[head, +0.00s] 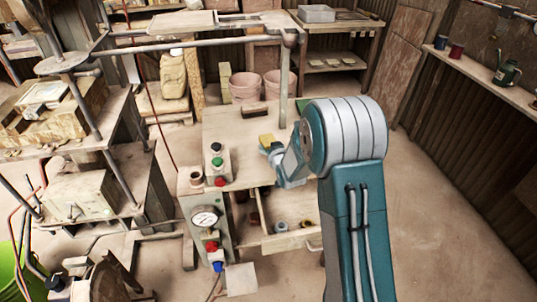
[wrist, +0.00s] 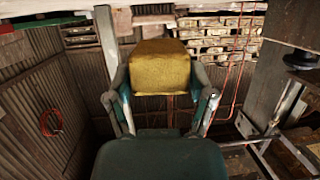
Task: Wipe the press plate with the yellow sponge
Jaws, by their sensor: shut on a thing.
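The yellow sponge (wrist: 160,68) is a block held between the two fingers of my gripper (wrist: 161,88) in the wrist view. In the head view the sponge (head: 267,140) shows as a small yellow patch at the tip of my gripper (head: 268,148), over the small table. My gripper is shut on it. The press stands at the left of the head view, with a pale block on its upper level (head: 42,95) and another block (head: 80,197) on the lower one. I cannot tell for sure which surface is the press plate. The sponge is well apart from the press.
A control box with a gauge (head: 206,218) and buttons stands between the press and the table (head: 235,120). An open drawer (head: 290,215) holds small jars. A dark brush (head: 253,111) lies on the table. A metal pipe frame (head: 200,43) spans above. Floor at right is clear.

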